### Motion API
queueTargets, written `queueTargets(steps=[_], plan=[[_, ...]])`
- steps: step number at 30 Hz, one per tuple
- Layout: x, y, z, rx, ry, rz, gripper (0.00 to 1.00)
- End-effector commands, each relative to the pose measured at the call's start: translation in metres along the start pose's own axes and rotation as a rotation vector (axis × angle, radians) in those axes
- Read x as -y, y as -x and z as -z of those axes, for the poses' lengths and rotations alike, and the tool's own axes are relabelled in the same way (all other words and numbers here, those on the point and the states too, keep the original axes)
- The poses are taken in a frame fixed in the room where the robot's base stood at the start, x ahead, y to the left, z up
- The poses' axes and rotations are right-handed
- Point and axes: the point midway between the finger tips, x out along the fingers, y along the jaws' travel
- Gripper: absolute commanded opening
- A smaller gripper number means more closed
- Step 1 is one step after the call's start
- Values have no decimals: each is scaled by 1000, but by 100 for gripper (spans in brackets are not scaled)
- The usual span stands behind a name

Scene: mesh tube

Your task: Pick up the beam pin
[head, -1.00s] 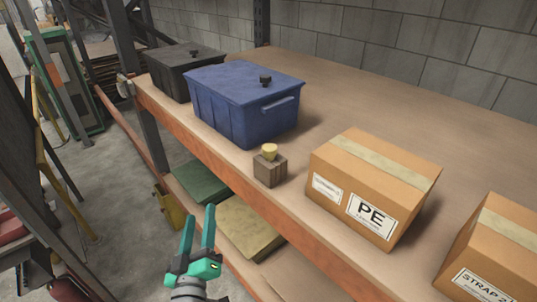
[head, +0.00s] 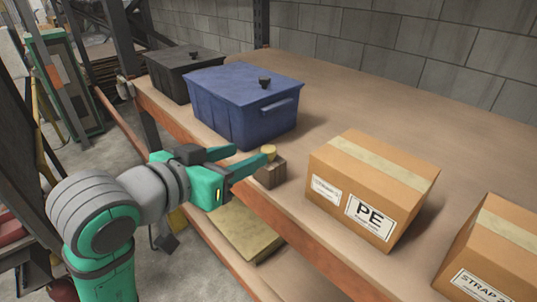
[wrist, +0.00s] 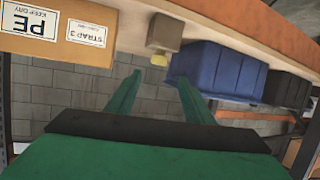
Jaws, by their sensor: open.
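The beam pin shows as a short yellow peg (head: 269,151) with a wider top, upright in a small brown block (head: 271,174) near the shelf's front edge. In the wrist view, which is upside down, the yellow pin (wrist: 158,59) hangs from the block (wrist: 164,33). My gripper (head: 249,156) is open and empty, reaching in over the shelf edge from the left. In the wrist view the pin lies between the lines of the two fingers, just beyond the fingertips (wrist: 160,75). In the head view the near finger partly covers the block's left side.
A blue lidded bin (head: 240,108) stands close behind the block, with a black bin (head: 183,68) farther left. A cardboard box marked PE (head: 372,188) stands to the right, another box (head: 500,250) beyond it. The shelf (head: 400,115) behind them is bare.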

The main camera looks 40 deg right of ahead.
Motion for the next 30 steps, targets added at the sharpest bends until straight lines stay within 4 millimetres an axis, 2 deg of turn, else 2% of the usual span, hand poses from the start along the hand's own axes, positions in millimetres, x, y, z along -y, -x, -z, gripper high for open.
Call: queueTargets(steps=[4,7,15,23,30], plan=[[-7,6,3,59,-48,2,48],[-9,3,2,75,-58,0,48],[-9,-35,-1,76,-57,-2,48],[-8,-53,-2,74,-58,1,48],[-4,-85,-6,75,-58,0,48]])
